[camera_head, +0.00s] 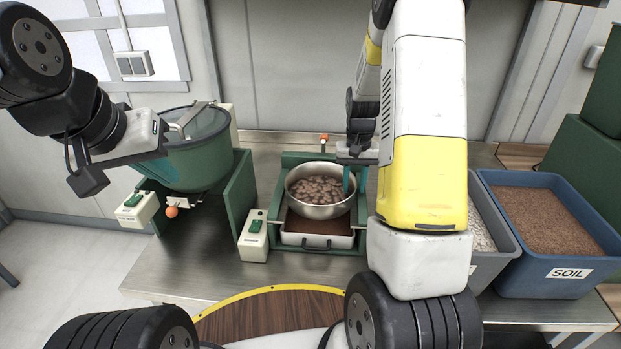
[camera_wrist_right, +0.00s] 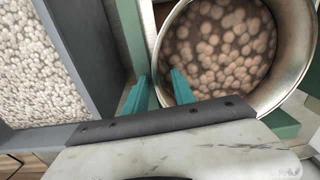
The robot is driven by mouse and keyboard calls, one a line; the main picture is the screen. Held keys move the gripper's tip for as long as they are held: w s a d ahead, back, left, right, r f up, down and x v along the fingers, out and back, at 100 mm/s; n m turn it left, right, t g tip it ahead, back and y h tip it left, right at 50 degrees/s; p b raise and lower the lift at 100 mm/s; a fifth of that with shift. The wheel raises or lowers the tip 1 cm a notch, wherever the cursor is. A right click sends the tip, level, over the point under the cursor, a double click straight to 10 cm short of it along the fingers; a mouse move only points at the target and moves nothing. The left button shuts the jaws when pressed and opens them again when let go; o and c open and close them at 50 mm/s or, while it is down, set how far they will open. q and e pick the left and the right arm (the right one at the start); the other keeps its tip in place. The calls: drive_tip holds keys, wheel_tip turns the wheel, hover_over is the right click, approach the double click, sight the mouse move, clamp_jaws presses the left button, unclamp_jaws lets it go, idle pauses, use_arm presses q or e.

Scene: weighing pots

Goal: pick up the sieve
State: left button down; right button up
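The round metal pan (camera_head: 318,210), which I take to be the sieve, sits in a green frame (camera_head: 287,226) and holds brown pebbles. No mesh shows. It also shows in the right wrist view (camera_wrist_right: 292,98). My right gripper (camera_head: 349,182) is at the pan's right edge. In the right wrist view its teal fingers (camera_wrist_right: 158,92) are apart, one over the pan's inside and one outside the rim, with nothing clamped between them. Whether they touch the rim I cannot tell.
A shallow tray (camera_head: 318,240) lies under the pan. A green hopper (camera_head: 200,160) stands left, with switch boxes (camera_head: 253,237) nearby. At right are a grey bin of white pebbles (camera_head: 492,262) and a blue SOIL bin (camera_head: 530,278). The bench front has bare metal.

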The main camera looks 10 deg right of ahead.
clamp_jaws()
idle(1.4)
